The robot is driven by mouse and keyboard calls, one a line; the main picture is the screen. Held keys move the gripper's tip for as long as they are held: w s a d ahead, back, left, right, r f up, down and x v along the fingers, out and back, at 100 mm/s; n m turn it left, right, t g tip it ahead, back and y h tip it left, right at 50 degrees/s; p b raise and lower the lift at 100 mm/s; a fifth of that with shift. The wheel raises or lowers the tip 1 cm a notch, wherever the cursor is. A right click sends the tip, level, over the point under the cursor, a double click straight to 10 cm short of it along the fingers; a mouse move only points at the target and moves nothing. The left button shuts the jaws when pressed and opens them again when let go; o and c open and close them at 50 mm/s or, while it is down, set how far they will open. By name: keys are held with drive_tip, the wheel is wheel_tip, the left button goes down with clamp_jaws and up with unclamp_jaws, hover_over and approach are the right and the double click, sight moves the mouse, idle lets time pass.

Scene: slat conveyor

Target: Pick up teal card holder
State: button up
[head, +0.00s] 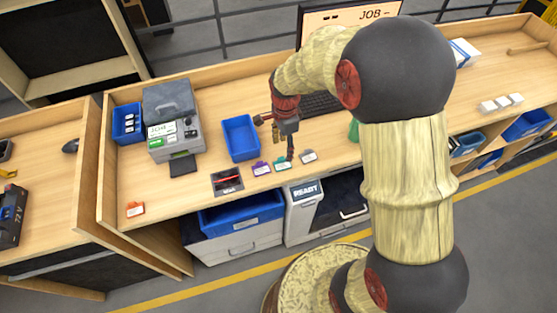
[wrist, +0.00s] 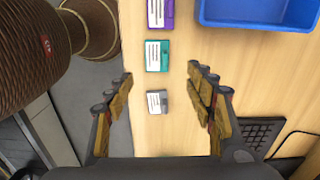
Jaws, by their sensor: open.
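The teal card holder (head: 284,168) lies flat on the wooden counter in the head view, between a purple card holder (head: 261,168) and a grey card holder (head: 308,156). In the wrist view the teal card holder (wrist: 157,55) shows its white label and lies ahead of my fingertips. My gripper (head: 284,150) is above the counter, close to the teal holder in the head view. In the wrist view my gripper (wrist: 162,75) is open and empty, its fingers spread to either side. The grey card holder (wrist: 157,102) lies between the fingers in that view, and the purple one (wrist: 160,14) lies beyond the teal one.
An empty blue tray (head: 240,138) stands behind the card holders. A label printer (head: 174,130) and a small blue bin (head: 127,124) stand at the left. A dark square device (head: 227,181) lies left of the purple holder. An orange card holder (head: 134,209) lies near the counter's front left.

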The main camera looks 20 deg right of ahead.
sight(282, 164)
drive_tip(key=shift+f+m, duration=0.3)
drive_tip(key=f, duration=0.7)
drive_tip(key=shift+s+a+f+b, duration=0.1)
drive_tip(key=shift+s+a+b, duration=0.15)
drive_tip(key=shift+a+b, duration=0.1)
drive_tip(key=shift+c, duration=0.8)
drive_tip(key=c, duration=1)
